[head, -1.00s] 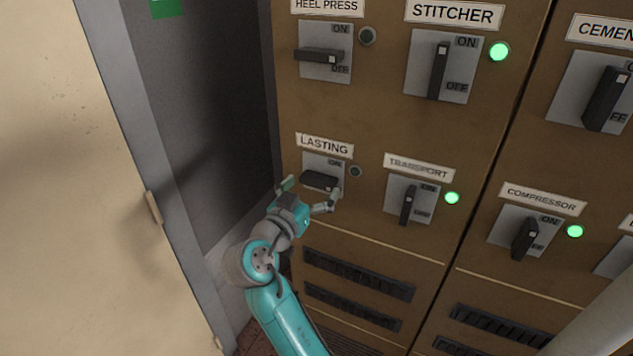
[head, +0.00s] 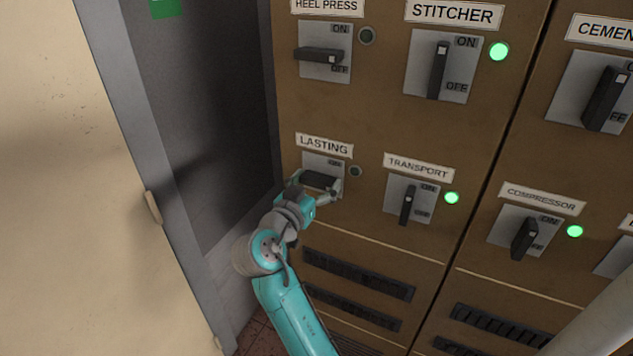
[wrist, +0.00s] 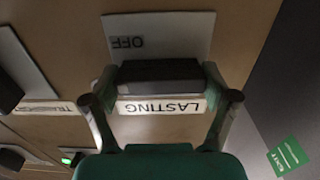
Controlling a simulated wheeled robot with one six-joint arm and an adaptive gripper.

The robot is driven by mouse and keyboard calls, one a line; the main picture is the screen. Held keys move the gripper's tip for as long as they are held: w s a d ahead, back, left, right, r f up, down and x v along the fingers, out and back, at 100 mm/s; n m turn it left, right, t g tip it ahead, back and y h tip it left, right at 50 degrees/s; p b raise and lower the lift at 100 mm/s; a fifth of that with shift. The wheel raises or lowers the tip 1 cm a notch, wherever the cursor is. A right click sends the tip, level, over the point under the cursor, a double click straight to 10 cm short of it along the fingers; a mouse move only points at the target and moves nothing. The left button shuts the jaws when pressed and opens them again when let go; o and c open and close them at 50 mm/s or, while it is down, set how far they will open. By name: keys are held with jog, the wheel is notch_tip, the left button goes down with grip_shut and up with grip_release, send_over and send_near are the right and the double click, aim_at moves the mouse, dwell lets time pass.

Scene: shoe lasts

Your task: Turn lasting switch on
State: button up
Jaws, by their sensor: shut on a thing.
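The lasting switch (head: 320,179) is a dark handle on a grey plate under the LASTING label (head: 324,146). Its handle lies horizontal, and the lamp (head: 355,171) beside it is dark. My gripper (head: 318,186) is at the switch, with one finger at each end of the handle. In the wrist view the handle (wrist: 160,76) lies between the two fingertips of my gripper (wrist: 160,98), and the OFF mark shows on the plate (wrist: 160,30). The gripper is shut on the handle.
The transport switch (head: 408,204) is close on the right, upright with a green lamp. The heel press switch (head: 320,55) above is horizontal with a dark lamp. The stitcher (head: 439,70) and compressor (head: 526,238) lamps are green. A grey door frame (head: 150,150) stands left of the cabinet.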

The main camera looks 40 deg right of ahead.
jog(key=shift+n, duration=0.3)
jog(key=n, duration=0.3)
jog(key=shift+n, duration=0.3)
jog(key=n, duration=0.4)
jog(key=shift+n, duration=0.3)
jog(key=n, duration=0.4)
jog(key=shift+n, duration=0.3)
jog(key=shift+w+f+n, duration=0.1)
jog(key=shift+n, duration=2.1)
jog(key=o, duration=1)
jog(key=shift+c, duration=0.2)
